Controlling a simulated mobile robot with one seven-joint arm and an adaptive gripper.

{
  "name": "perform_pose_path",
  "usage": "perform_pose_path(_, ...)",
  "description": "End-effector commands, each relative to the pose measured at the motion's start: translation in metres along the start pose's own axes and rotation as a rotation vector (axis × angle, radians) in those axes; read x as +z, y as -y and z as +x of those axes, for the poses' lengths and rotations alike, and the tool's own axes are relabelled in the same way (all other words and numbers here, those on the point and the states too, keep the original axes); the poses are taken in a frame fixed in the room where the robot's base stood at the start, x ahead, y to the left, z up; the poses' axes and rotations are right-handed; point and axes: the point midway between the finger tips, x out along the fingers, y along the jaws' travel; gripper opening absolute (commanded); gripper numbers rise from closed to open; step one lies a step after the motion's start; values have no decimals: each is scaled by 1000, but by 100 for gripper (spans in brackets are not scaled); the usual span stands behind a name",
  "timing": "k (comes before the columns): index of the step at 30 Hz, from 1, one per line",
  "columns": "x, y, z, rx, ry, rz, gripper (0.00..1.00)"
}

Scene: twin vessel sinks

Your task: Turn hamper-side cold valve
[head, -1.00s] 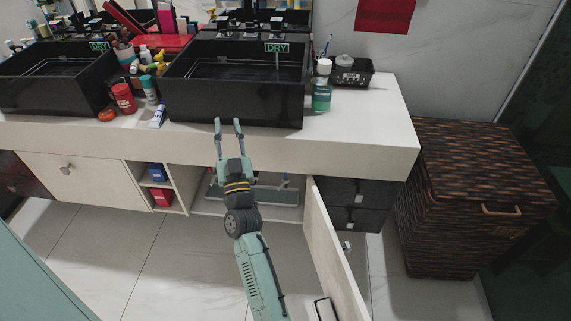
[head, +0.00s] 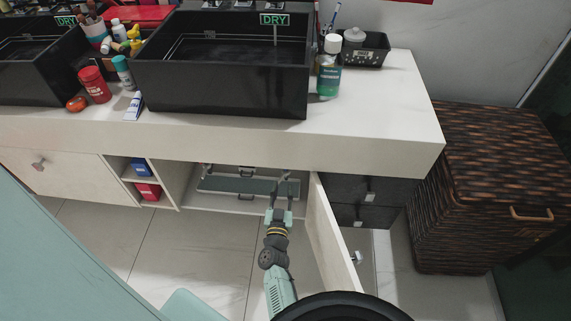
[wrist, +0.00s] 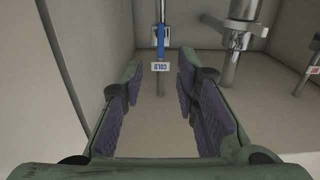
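The cold valve (wrist: 161,38) shows in the wrist view as a blue part on a thin vertical pipe, with a white tag reading COLD below it. It stands ahead of my gripper (wrist: 160,76), roughly in line with the gap between the fingers. The fingers are open, with nothing seen between them. In the head view my gripper (head: 283,181) reaches into the open cabinet under the sink beside the woven hamper (head: 475,185). The valve is not clear in the head view. I cannot tell whether a finger touches it.
The open cabinet door (head: 333,235) stands close to the right of my arm. A thick metal drain pipe (wrist: 240,38) is right of the valve in the wrist view. Another tagged pipe (wrist: 309,70) is at the far right. The countertop (head: 230,135) overhangs the opening.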

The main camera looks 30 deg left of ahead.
Motion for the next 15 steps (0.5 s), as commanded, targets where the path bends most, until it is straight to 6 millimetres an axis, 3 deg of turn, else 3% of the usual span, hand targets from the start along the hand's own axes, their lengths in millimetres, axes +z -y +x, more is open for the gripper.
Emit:
perform_pose_path(9,-1,2,61,-1,-4,1,28)
perform_pose_path(15,-1,1,88,-1,-3,2,28)
